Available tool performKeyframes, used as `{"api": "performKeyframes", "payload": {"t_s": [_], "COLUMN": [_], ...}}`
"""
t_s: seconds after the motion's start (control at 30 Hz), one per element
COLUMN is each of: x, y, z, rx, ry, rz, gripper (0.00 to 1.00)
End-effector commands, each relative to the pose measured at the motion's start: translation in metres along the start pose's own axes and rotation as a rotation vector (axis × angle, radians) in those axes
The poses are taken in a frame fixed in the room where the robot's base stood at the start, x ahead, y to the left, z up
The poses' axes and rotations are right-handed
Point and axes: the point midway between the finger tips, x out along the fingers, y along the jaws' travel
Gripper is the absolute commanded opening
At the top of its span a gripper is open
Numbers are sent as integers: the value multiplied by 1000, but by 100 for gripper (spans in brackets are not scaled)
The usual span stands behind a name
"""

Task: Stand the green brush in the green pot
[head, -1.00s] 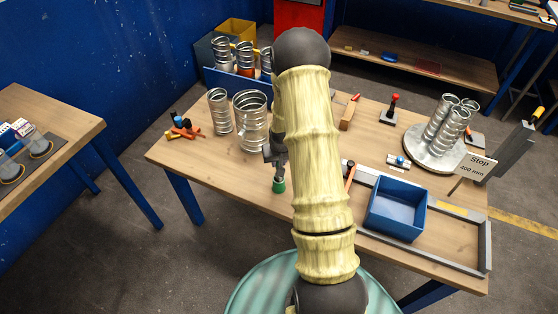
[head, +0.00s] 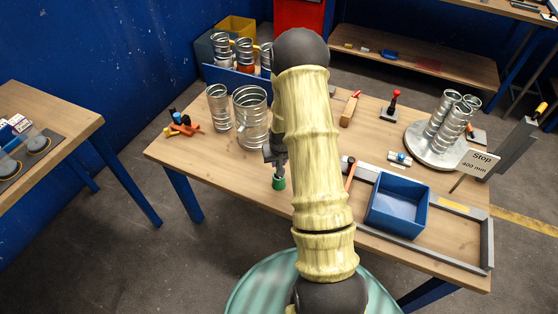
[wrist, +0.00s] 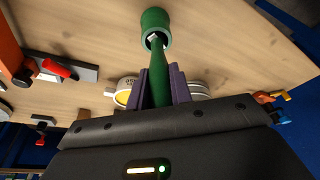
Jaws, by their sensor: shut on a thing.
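The green pot (head: 278,183) stands on the front part of the wooden table, beside my forearm in the head view. In the wrist view the pot (wrist: 155,20) is at the top, with its mouth facing the camera. My gripper (wrist: 158,88) has its purple fingers shut on the green brush (wrist: 159,68). The brush's far, pale end is at the pot's mouth; I cannot tell how deep it reaches. In the head view my gripper (head: 275,154) is just above the pot, partly hidden by my arm, and the brush is hardly visible.
Spiral ducts (head: 251,118) stand behind the gripper. A blue bin (head: 397,208) and a metal frame (head: 487,245) lie to the right. Clamps (head: 181,126) lie at the left. A round plate (head: 434,150) holds more ducts. The table left of the pot is clear.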

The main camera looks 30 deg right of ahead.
Motion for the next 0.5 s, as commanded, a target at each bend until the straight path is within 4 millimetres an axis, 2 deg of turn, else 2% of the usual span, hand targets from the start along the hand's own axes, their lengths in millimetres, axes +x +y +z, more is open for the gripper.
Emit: {"api": "performKeyframes", "payload": {"t_s": [0.17,0.2,0.3,0.33,0.5], "x": [4,4,4,4,4], "y": [0,0,0,0,0], "z": [1,1,1,1,1], "rx": [0,0,0,0,0], "ry": [0,1,1,1,1], "rz": [0,0,0,0,0], "gripper": [0,23,43,47,47]}}
